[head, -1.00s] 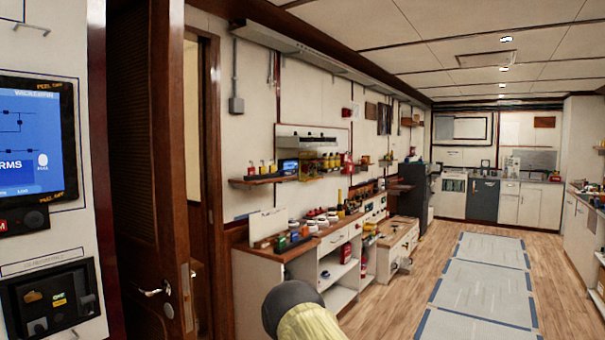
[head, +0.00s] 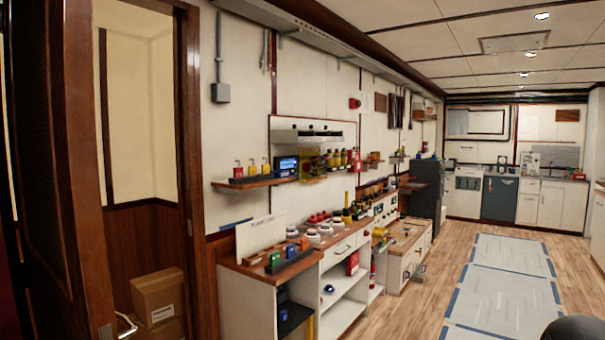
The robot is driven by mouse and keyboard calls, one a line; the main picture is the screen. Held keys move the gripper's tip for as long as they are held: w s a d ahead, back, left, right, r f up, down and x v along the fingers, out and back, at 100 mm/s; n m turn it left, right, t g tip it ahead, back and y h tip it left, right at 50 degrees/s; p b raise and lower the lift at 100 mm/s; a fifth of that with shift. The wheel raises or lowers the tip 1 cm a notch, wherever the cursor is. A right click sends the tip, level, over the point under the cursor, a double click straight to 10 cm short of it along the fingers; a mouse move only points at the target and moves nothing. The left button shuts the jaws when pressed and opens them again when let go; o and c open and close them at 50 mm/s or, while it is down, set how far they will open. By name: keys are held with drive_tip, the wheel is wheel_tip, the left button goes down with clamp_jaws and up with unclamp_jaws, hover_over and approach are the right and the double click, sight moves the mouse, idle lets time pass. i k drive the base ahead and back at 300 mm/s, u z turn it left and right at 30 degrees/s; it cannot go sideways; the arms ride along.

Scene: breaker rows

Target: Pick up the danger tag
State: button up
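I cannot make out a danger tag for certain; the items on the left-hand benches are too small to tell. The near wooden-topped bench (head: 262,271) holds a tray with small coloured items (head: 291,251) in green, blue and orange, and a white card (head: 260,233) stands behind them. Padlock-like red and yellow items (head: 252,168) stand on the wall shelf (head: 256,180) above. A rounded dark part of my arm shows at the bottom right edge. My gripper is out of view.
An open doorway at the left shows cardboard boxes (head: 158,297), with a dark wooden door beside it. White and red round items (head: 318,224) and black-and-yellow ones stand farther along the bench. The floor, with pale blue-edged mats (head: 505,258), is clear toward the far cabinets (head: 540,203).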

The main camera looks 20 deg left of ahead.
sight(237, 171)
drive_tip(key=u, duration=0.05)
drive_tip(key=i, duration=1.45)
drive_tip(key=u, duration=1.1)
drive_tip(key=i, duration=0.75)
drive_tip(key=u, duration=0.65)
